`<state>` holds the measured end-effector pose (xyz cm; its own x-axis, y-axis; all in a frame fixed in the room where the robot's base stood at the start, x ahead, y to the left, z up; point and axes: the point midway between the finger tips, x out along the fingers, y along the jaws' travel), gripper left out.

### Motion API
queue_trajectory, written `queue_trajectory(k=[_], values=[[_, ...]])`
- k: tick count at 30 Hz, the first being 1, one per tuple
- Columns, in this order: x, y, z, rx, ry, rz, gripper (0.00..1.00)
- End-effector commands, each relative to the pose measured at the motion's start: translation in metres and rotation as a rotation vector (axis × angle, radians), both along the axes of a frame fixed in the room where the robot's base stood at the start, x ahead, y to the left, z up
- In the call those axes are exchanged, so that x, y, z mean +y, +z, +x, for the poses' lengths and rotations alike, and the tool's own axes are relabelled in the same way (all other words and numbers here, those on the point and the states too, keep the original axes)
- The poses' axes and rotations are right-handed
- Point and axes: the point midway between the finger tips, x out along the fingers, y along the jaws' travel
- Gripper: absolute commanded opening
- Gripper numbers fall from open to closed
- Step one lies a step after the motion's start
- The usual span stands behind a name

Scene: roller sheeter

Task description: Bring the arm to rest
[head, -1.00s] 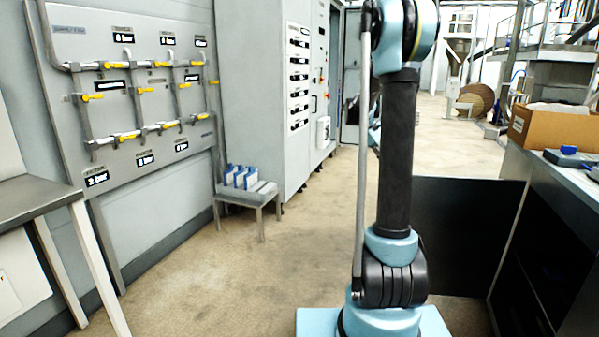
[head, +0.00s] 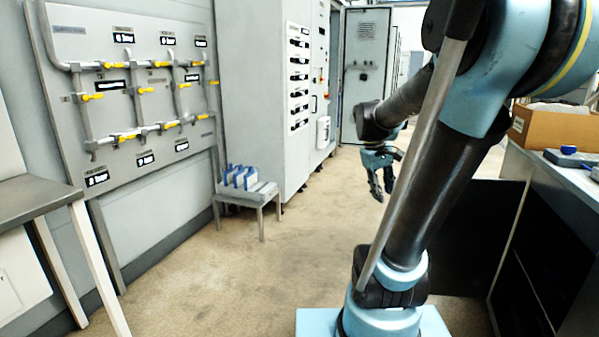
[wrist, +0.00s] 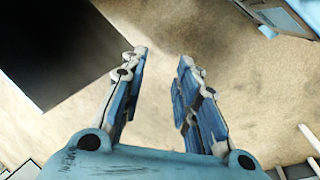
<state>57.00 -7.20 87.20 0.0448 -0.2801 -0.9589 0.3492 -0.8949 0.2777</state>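My gripper (head: 382,185) hangs at the end of my bent arm in the head view, right of centre, with its fingers pointing down. In the wrist view my gripper (wrist: 160,75) has its two fingers apart with nothing between them. Bare floor (wrist: 215,40) shows beyond the fingertips. The gripper is in free air and touches nothing that I can see.
A panel of pipes with yellow valves (head: 140,90) is on the left wall. A small stool (head: 255,197) with blue-and-white packs stands before a grey cabinet (head: 265,80). A counter with a cardboard box (head: 540,128) is at right. A dark panel (head: 470,220) stands behind my arm.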

Motion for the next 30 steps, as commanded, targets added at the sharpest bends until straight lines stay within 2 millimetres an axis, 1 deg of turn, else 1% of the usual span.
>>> queue_trajectory(k=[1,9,15,18,24,30], values=[[0.005,-0.006,-0.013,-0.016,-0.016,0.019,0.29],[0.031,-0.040,-0.069,-0.095,-0.123,0.131,0.29],[0.050,-0.070,-0.105,-0.146,-0.207,0.217,0.29],[0.059,-0.085,-0.119,-0.166,-0.247,0.256,0.29],[0.070,-0.105,-0.135,-0.190,-0.298,0.308,0.29],[0.072,-0.109,-0.139,-0.196,-0.311,0.321,0.29]])
